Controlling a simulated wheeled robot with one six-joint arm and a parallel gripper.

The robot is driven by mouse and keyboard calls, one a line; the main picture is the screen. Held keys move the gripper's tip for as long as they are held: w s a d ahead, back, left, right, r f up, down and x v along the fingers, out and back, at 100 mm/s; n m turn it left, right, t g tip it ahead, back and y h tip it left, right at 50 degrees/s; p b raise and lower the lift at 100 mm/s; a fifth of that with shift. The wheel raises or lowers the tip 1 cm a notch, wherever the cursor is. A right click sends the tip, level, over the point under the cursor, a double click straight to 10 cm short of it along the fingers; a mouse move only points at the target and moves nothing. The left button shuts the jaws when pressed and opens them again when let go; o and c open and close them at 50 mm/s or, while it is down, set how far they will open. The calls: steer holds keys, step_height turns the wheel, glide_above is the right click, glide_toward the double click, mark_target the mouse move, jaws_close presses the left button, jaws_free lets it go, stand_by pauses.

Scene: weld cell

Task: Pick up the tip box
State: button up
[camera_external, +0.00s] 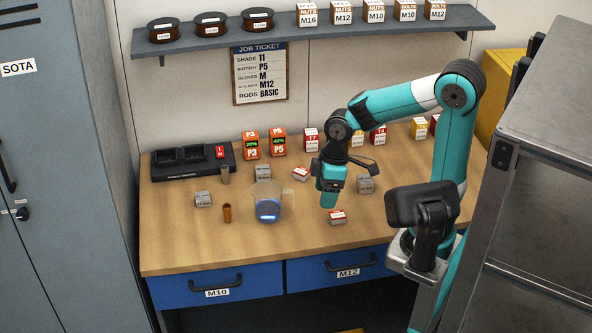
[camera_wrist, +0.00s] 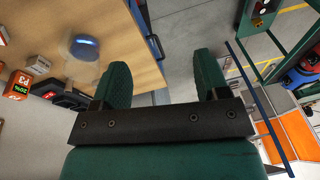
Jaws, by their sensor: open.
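No label reading "tip box" is legible. A small red-and-white box (camera_external: 337,217) lies near the front of the bench, and a similar one (camera_external: 301,174) lies tilted farther back. Larger boxes marked T7 (camera_external: 311,140) and T4 (camera_external: 378,135) stand along the back. I cannot tell which is the tip box. My gripper (camera_external: 328,200) points down over the bench, just above and left of the front red-and-white box in the picture. In the wrist view my gripper (camera_wrist: 163,78) has its fingers apart with nothing between them.
A clear cup with a blue glowing base (camera_external: 268,210) stands left of my gripper. Grey boxes (camera_external: 203,199) (camera_external: 365,184), a small brown cup (camera_external: 227,213) and a black charger (camera_external: 192,163) are on the bench. Orange battery boxes (camera_external: 278,142) stand behind. The bench's front left is clear.

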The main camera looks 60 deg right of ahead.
steer(key=w+d+f+h+b, duration=0.1)
steer(key=w+d+f, duration=0.1)
steer(key=d, duration=0.3)
steer(key=w+d+f+h, duration=0.1)
steer(key=w+d+f, duration=0.15)
steer(key=d, duration=0.35)
steer(key=n, duration=0.1)
glide_above(337, 214)
steer(key=shift+g, duration=0.4)
step_height(337, 214, down, 13)
steer(key=shift+w+d+r, duration=0.1)
steer(key=shift+w+d, duration=0.05)
steer(key=shift+s+f+p, duration=0.2)
steer(key=shift+f+p, duration=0.2)
steer(key=shift+f, duration=2.5)
steer(key=c, duration=1)
